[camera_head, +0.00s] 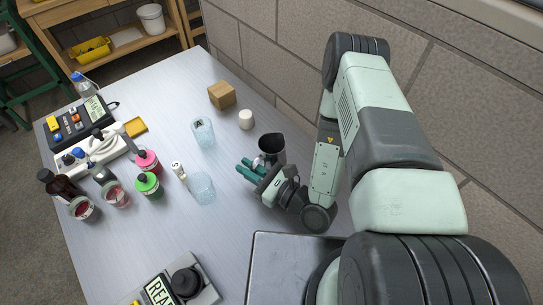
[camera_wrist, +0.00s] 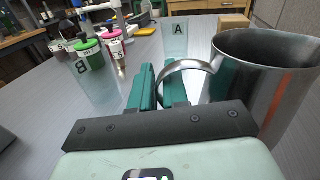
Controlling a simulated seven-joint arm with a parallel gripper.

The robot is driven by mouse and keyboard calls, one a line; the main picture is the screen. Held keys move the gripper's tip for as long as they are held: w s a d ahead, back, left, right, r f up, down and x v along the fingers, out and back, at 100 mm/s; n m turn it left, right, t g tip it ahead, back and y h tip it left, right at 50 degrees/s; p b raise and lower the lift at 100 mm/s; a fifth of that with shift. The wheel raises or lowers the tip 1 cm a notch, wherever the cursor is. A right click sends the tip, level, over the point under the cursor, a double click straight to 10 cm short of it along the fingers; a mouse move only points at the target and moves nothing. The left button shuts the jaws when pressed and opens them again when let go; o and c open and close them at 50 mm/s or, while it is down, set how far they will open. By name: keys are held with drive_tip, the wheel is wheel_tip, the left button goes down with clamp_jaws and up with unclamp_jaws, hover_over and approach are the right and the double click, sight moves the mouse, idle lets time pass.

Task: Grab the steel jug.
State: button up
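The steel jug (camera_head: 272,147) stands on the table just beyond my gripper (camera_head: 249,168). In the wrist view the shiny jug (camera_wrist: 262,85) fills the right side, its open mouth facing up and its looped handle turned to the left. The two green fingers of my gripper (camera_wrist: 160,88) are close together, with the outer part of the handle in the narrow gap between them. They look shut on the handle, low beside the jug. The lower part of the handle and the jug's base are hidden behind the right finger and the gripper.
A clear beaker marked A (camera_head: 203,133) and another clear beaker (camera_head: 201,188) stand left of the jug. Capped jars, including a green one (camera_head: 149,185), and a scale (camera_head: 184,284) are farther left and in front.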

clamp_jaws()
idle(1.0)
drive_tip(key=shift+r, duration=0.15)
